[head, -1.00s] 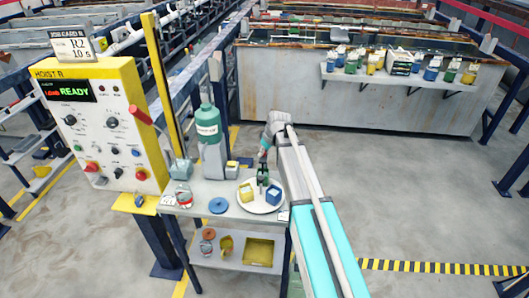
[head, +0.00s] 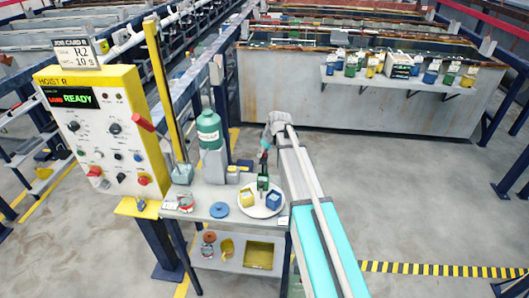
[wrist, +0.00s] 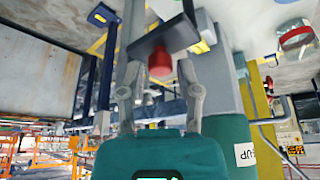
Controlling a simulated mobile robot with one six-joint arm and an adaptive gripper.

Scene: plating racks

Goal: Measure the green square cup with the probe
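The green square cup (head: 263,184) appears at the back of the round white plate (head: 250,209), between a yellow cup (head: 246,197) and a blue cup (head: 273,200). My gripper (head: 264,158) is above the green cup. In the wrist view my gripper (wrist: 160,72) has its fingers on either side of the red end of the probe (wrist: 159,62), whose dark body lies beyond. It appears shut on the probe. The probe's lower end is hard to make out at the green cup; I cannot tell whether it is inside.
A green bottle (head: 209,130) stands left of the plate, with a blue disc (head: 219,210) and a red-marked glass jar (head: 185,203) nearby. The control panel (head: 95,125) reads READY. A lower shelf holds a yellow tray (head: 259,254). A back shelf (head: 400,82) holds several cups.

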